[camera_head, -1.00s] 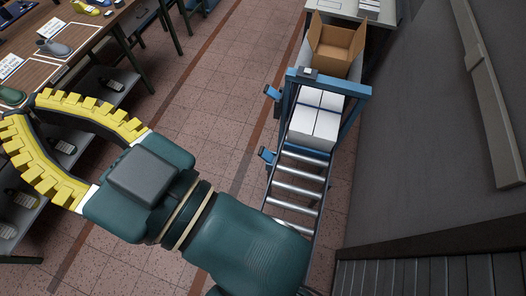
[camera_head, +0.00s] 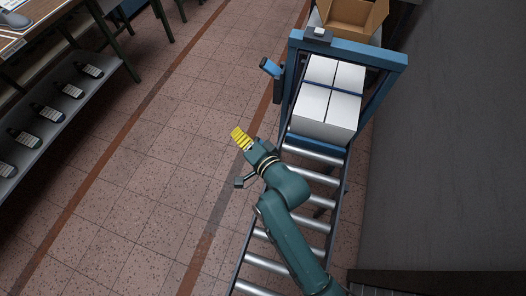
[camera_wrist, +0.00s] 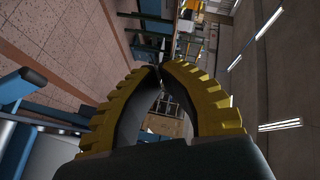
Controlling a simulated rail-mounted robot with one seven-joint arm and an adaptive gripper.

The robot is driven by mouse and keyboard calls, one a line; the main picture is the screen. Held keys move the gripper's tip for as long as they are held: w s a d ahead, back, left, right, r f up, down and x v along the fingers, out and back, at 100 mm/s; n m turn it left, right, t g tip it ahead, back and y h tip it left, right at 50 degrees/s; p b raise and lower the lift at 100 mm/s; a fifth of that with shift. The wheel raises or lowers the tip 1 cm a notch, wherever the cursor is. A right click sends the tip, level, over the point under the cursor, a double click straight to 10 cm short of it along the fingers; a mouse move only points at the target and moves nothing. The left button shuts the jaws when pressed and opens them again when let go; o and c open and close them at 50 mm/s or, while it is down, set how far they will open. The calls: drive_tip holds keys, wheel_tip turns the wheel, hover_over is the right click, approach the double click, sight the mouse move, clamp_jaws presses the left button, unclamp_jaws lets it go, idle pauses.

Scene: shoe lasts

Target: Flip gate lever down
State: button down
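The blue gate frame (camera_head: 375,52) spans the roller conveyor. A blue-tipped lever (camera_head: 270,68) sticks out and up from its left post. My gripper (camera_head: 238,132), with yellow ribbed fingers, is left of the conveyor, below and left of this lever and apart from it. In the wrist view my gripper's fingertips (camera_wrist: 159,68) meet, with nothing seen between them. A blue block-like part (camera_wrist: 22,84) lies at the left of the wrist view; I cannot tell which part it is. A small dark part (camera_head: 241,182) shows beside my wrist; I cannot tell if it is a second lever.
White boxes (camera_head: 327,110) stand on the conveyor rollers (camera_head: 312,177) within the gate. An open cardboard box (camera_head: 352,14) is behind them. A shelf with several shoe lasts (camera_head: 40,112) is at the left. The tiled floor between is clear. A grey wall is at the right.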

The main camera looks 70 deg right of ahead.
sight(260, 140)
drive_tip(key=s+d+f+m+g+b, duration=0.1)
drive_tip(key=s+d+f+b, duration=0.1)
drive_tip(key=f, duration=0.4)
drive_tip(key=s+d+f+m+g+h+b, duration=0.1)
drive_tip(key=s+d+f+b, duration=0.1)
drive_tip(key=s+f+b, duration=0.2)
drive_tip(key=s+d+f+g+h+b, duration=0.1)
drive_tip(key=s+d+f+b, duration=0.2)
drive_tip(key=s+f, duration=0.3)
wheel_tip(260, 140, down, 4)
drive_tip(key=shift+f+m+g+b, duration=0.25)
drive_tip(key=shift+m+g+b, duration=0.05)
drive_tip(key=shift+m+b, duration=0.1)
drive_tip(key=shift+w, duration=0.1)
drive_tip(key=b+x, duration=0.5)
drive_tip(key=x, duration=0.5)
drive_tip(key=shift+w+d+f, duration=0.1)
drive_tip(key=shift+w+f, duration=0.1)
drive_tip(key=shift+f, duration=0.05)
drive_tip(key=shift+w+a+f+b, duration=0.1)
drive_tip(key=shift+w+f+b, duration=0.2)
drive_tip(key=shift+w, duration=0.3)
drive_tip(key=shift+w+a+f+b, duration=0.15)
drive_tip(key=shift+w+f+b, duration=0.2)
drive_tip(key=shift+w, duration=0.3)
drive_tip(key=shift+w+a+f, duration=0.1)
drive_tip(key=shift+w, duration=0.25)
